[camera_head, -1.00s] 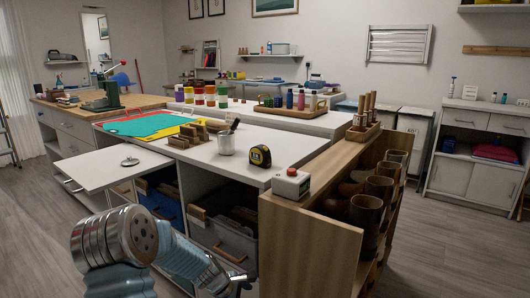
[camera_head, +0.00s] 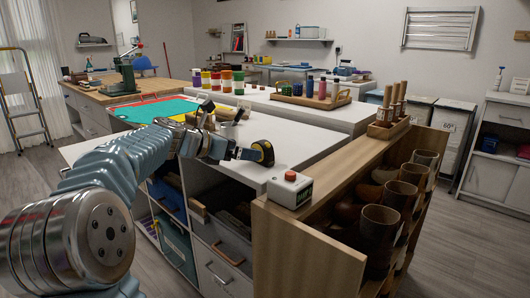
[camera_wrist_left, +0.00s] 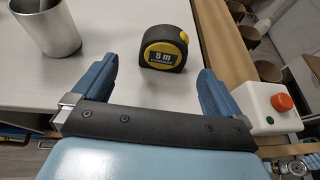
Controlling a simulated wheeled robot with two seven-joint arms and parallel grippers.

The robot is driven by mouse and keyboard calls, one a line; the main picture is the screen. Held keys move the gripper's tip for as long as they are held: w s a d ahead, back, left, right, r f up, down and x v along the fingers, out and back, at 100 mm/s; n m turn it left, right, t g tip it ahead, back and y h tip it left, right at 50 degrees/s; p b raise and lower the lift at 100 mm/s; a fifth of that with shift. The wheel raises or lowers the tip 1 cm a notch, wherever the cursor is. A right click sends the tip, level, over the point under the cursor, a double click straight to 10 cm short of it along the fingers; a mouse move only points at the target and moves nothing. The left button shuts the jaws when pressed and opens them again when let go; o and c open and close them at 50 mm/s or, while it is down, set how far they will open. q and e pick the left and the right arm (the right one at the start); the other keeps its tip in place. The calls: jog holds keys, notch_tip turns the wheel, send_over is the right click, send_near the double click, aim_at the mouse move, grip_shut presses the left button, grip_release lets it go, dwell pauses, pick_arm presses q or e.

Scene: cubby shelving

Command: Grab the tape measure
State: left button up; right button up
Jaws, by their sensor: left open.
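The tape measure (camera_wrist_left: 164,48), black and yellow with "5 m" on its face, stands on the white worktop (camera_wrist_left: 120,15). In the left wrist view it sits ahead of and between the two blue fingers of my left gripper (camera_wrist_left: 156,85), which is open and empty. A gap shows between the fingertips and the tape measure. My right gripper is not in view.
A white box with a red button (camera_wrist_left: 272,108) stands close to the right finger, on the wooden cubby shelf (camera_head: 310,225). A metal cup (camera_wrist_left: 47,25) is at the left on the worktop. Cylindrical cups (camera_head: 380,222) fill the cubbies. The worktop behind the tape measure is mostly clear.

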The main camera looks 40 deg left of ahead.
pick_arm(q)
jog(key=x, duration=0.3)
jog(key=shift+w+f, duration=0.1)
jog(key=shift+w, duration=0.1)
jog(key=x, duration=0.5)
jog(key=shift+d+p, duration=0.35)
jog(key=shift+p, duration=0.05)
jog(key=c, duration=1.1)
